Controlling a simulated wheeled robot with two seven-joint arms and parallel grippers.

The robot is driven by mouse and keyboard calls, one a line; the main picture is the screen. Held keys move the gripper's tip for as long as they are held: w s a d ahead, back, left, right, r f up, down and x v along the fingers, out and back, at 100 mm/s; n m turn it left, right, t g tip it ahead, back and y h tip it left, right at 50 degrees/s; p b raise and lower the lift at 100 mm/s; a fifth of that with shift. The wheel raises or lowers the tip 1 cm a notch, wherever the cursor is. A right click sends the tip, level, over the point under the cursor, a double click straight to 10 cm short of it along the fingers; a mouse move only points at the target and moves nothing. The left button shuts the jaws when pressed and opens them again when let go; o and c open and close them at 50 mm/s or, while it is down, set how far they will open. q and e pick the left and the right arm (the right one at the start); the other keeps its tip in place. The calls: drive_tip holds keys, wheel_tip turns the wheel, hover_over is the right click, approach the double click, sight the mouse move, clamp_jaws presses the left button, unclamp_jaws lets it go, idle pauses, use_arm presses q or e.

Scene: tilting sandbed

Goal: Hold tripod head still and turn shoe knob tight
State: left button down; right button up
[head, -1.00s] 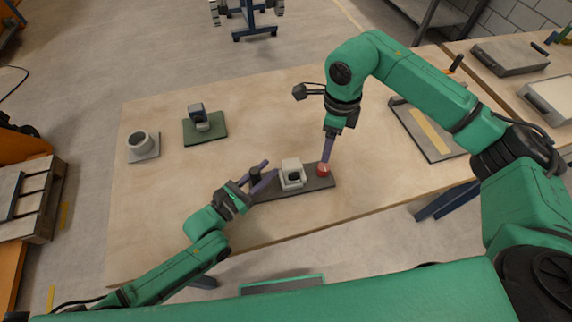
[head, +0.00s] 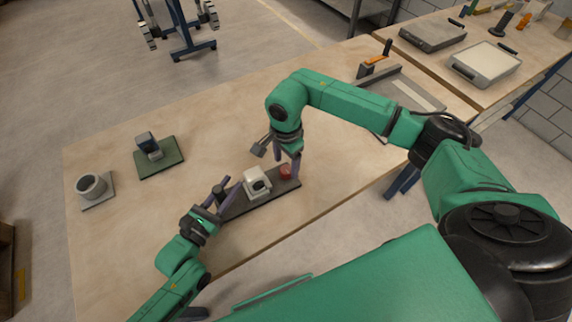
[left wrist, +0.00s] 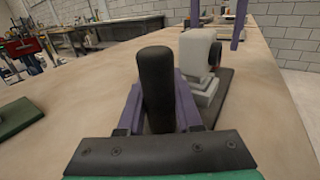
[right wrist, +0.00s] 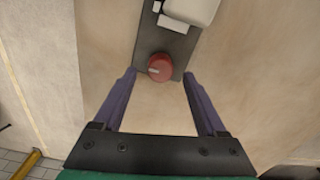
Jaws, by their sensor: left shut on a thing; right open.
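The tripod head is a pale grey block (head: 257,182) with a dark round part, mounted on a dark base plate (head: 237,205) on the table. A black upright handle (left wrist: 157,75) stands at the plate's left end. My left gripper (head: 217,194) is shut on this handle, one purple finger on each side. The red shoe knob (head: 286,172) sits at the plate's right end. My right gripper (right wrist: 159,76) is open, pointing down, with its fingertips apart on either side of the red knob (right wrist: 160,67), not touching it. A pale mark shows on the knob's top.
A grey cup-like holder (head: 91,186) and a green pad (head: 160,163) with a dark blue-grey device (head: 148,145) stand at the left. A grey tray (head: 402,90) lies at the back right. Bare table lies behind the plate; the front edge is close.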

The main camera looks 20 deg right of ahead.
drive_tip(key=shift+f, duration=0.95)
clamp_jaws()
